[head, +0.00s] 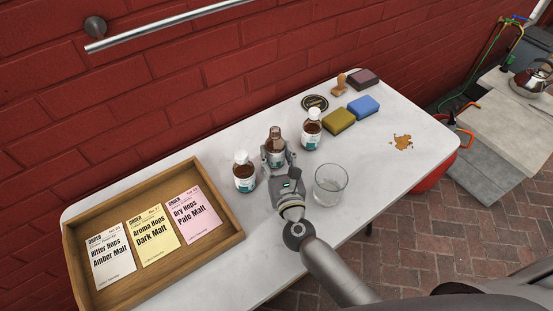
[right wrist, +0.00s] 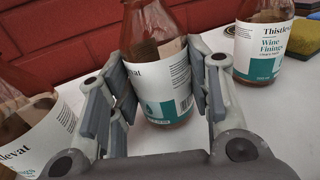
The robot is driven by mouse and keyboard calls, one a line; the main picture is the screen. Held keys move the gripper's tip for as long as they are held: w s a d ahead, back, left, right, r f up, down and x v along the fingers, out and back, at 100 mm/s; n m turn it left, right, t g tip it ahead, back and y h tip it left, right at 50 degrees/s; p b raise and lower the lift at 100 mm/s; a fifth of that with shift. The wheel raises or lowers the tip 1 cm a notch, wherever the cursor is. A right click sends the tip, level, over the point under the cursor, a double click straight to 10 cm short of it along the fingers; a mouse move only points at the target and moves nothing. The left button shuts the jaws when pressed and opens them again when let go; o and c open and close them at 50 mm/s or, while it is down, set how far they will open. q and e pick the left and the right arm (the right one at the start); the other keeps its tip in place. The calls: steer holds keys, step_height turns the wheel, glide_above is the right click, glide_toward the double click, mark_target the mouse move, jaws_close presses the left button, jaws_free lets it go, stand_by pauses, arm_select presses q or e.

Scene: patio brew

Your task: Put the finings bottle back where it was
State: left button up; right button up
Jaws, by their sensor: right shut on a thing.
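Three brown bottles with white and teal labels stand in a row on the table. My right gripper (head: 277,158) is shut on the middle bottle (head: 275,134); in the right wrist view its fingers clasp this bottle (right wrist: 165,104) at the label. It is upright, with no white cap visible, and its product name is turned away. I cannot tell whether its base touches the table. The right bottle (head: 312,131), white-capped, reads "Wine Finings" in the right wrist view (right wrist: 262,48). The left bottle (head: 243,174) also has a white cap. My left gripper is not in view.
An empty glass (head: 330,184) stands close right of my right gripper. A wooden tray (head: 228,220) with three order cards lies left. Sponges (head: 363,107), a stamp (head: 339,86) and a round coaster (head: 315,103) lie at the back.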

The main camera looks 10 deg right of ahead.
steer(key=shift+f, duration=0.15)
steer(key=shift+f, duration=0.15)
steer(key=o, duration=1.2)
